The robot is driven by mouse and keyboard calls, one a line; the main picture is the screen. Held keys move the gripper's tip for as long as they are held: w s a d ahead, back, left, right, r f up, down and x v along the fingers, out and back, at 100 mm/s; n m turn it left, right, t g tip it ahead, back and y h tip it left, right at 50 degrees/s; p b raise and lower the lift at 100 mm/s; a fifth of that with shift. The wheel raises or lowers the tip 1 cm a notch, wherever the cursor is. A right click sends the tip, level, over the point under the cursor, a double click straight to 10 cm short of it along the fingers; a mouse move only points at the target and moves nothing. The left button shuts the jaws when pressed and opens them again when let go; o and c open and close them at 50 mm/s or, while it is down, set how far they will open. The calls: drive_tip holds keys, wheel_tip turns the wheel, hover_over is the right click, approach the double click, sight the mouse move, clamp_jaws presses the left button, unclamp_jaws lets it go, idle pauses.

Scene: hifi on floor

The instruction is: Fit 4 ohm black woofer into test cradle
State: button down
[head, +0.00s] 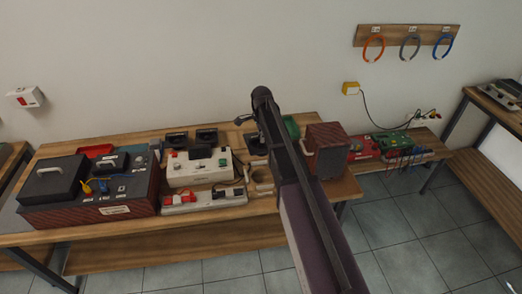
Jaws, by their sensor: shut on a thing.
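My arm reaches up over the bench, and its wrist end is above the bench's back edge. My gripper (244,121) shows only in small part beside the arm. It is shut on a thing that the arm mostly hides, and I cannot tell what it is. Two black square units that look like speakers, a left one (174,140) and a right one (207,137), stand at the back of the bench. A dark piece (257,144) shows just left of the arm. A pale wooden holder with round openings (262,187) is partly behind the arm. I cannot make out ohm labels or identify the test cradle.
The wooden bench (220,213) also carries a white test box (200,168), a white strip with red parts (203,197), a dark red case (95,212) with a black box (52,180), and a red-brown box (327,150). Coloured rings hang on a wall rack (400,36). The bench's front edge is mostly clear.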

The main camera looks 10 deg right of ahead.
sight(262, 155)
idle(0.3)
wheel_tip(262, 155, down, 10)
drive_tip(key=w+m+b, duration=0.1)
drive_tip(key=b, duration=0.8)
drive_tip(key=shift+w+d+r, duration=0.25)
drive_tip(key=shift+w+d, duration=0.05)
drive_tip(key=shift+f+b, duration=0.15)
drive_tip(key=shift+b, duration=0.25)
drive_tip(key=shift+f+b, duration=1.35)
wheel_tip(262, 155, down, 9)
drive_tip(key=b, duration=0.9)
idle(3.0)
